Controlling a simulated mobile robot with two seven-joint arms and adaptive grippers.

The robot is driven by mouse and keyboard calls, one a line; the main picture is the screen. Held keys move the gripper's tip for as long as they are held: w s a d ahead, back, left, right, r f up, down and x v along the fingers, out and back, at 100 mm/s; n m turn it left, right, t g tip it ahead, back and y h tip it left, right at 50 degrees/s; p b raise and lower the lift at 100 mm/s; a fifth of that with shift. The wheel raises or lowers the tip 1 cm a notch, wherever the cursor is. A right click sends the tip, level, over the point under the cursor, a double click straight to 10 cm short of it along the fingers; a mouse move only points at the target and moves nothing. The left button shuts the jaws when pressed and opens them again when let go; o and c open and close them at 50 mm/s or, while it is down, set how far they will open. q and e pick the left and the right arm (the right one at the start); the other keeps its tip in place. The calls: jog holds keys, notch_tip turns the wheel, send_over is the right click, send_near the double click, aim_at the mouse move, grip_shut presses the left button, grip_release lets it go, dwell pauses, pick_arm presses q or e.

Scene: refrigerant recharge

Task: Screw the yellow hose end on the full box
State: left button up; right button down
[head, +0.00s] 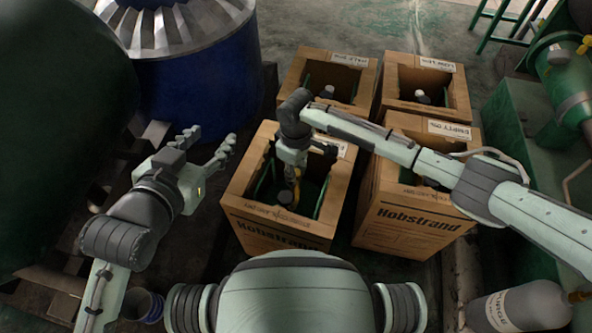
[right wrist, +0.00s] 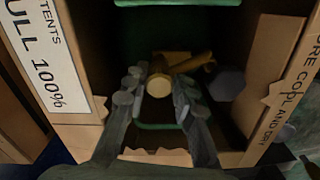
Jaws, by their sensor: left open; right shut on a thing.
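The full box (head: 270,222), an open cardboard carton marked Hobstrand, stands front left of the group of boxes. Its "FULL 100%" label (right wrist: 40,60) shows in the right wrist view. A green cylinder (head: 312,190) stands inside it. My right gripper (right wrist: 158,98) reaches down into this box and is shut on the yellow hose end (right wrist: 159,88), a round brass-coloured piece. A brass-coloured part (right wrist: 192,63) and a dark knob (right wrist: 227,85) lie beside it. I cannot tell whether the threads are engaged. My left gripper (head: 210,146) is open and empty, left of the box.
Boxes labelled half (head: 287,83), low (head: 391,88) and empty (head: 372,215) stand close behind and right. A blue drum (head: 205,92) stands back left. A grey purge bottle (head: 522,305) lies front right. Green machinery (head: 500,120) stands at the right.

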dwell(0.7)
jog(key=shift+p, duration=0.4)
jog(key=shift+f+b, duration=0.5)
jog(key=shift+f, duration=0.55)
dwell(0.4)
jog(key=shift+r+p, duration=0.15)
jog(key=shift+p, duration=0.25)
jog(key=shift+m+p, duration=1.05)
jog(key=shift+m, duration=0.75)
jog(key=shift+p, duration=0.3)
